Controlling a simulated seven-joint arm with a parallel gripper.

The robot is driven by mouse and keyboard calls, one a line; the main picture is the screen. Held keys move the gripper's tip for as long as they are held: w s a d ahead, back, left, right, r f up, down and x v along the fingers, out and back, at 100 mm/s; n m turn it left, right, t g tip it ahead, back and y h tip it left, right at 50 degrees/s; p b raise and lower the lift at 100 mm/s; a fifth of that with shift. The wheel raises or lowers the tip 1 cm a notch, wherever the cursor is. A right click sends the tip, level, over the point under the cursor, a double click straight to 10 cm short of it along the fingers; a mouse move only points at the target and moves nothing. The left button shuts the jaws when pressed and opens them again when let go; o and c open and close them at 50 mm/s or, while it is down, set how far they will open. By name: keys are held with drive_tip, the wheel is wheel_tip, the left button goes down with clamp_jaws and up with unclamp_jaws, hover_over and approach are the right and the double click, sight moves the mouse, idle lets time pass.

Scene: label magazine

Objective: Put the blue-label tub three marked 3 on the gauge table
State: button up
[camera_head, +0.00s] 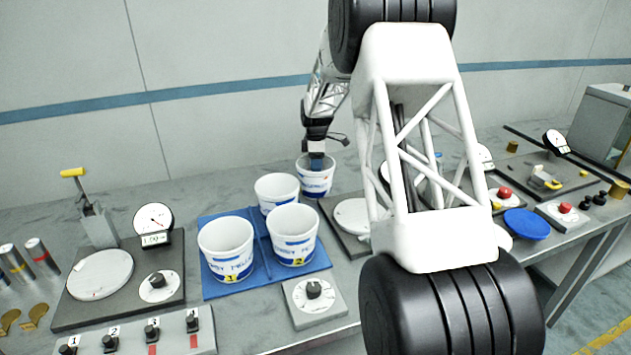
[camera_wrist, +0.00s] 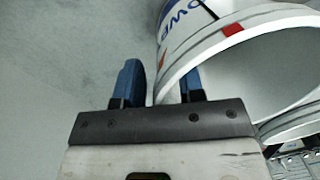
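My gripper (camera_head: 317,158) reaches down at the rim of the farthest white tub (camera_head: 315,182), which has blue lettering and a small red mark. In the wrist view, the blue fingers (camera_wrist: 160,85) stand apart, one on each side of the wall of a tub (camera_wrist: 225,45) with blue and red print. The left finger shows a gap to the wall. Tub 1 (camera_head: 228,258) and tub 2 (camera_head: 294,243) stand on the blue tray (camera_head: 215,287). Another tub (camera_head: 277,184) is behind tub 2, its lower part hidden. No tub shows a readable 3.
A round white plate (camera_head: 100,273) with a dial gauge (camera_head: 153,219) stands at the left. Another round plate (camera_head: 350,213) is partly behind my arm. A knob box (camera_head: 313,298) and a numbered switch panel (camera_head: 130,340) are in front. A blue disc (camera_head: 527,224) lies at the right.

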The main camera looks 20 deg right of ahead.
drive_tip(key=shift+c, duration=0.4)
clamp_jaws()
drive_tip(key=shift+r, duration=0.1)
drive_tip(key=shift+r, duration=4.9)
